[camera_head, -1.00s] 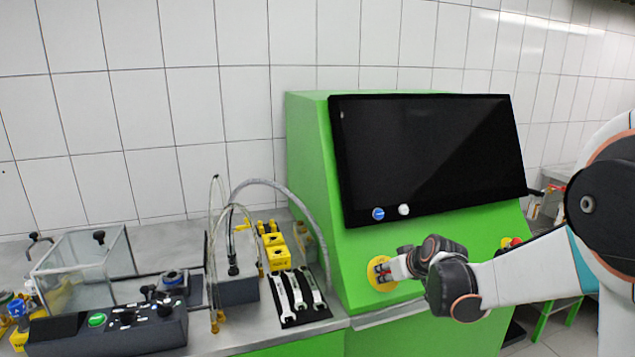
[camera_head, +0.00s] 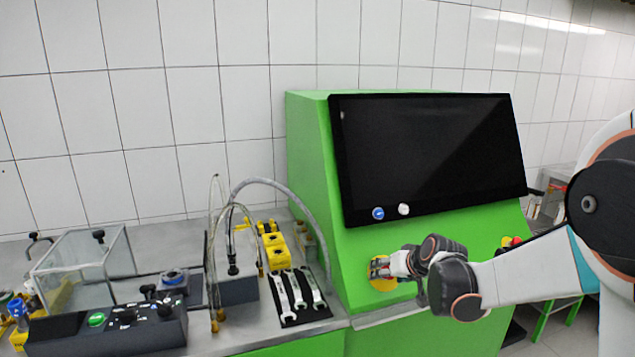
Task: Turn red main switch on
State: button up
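The main switch has a round yellow plate (camera_head: 382,284) on the green cabinet's front, below the black screen. A small red part (camera_head: 374,268) shows at the plate's middle, mostly hidden by my gripper. My gripper (camera_head: 378,267) reaches in from the right, with its fingers right at the switch. The fingers are small in this view and overlap the red part, so I cannot tell if they are closed on it. The switch's exact turn position is hidden.
A red and yellow emergency button (camera_head: 511,242) sits at right. Wrenches (camera_head: 298,294) and a control box (camera_head: 110,330) lie on the left bench.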

jog(key=shift+r, duration=0.1)
jog(key=p+v, duration=0.3)
jog(key=v, duration=0.3)
dwell(0.7)
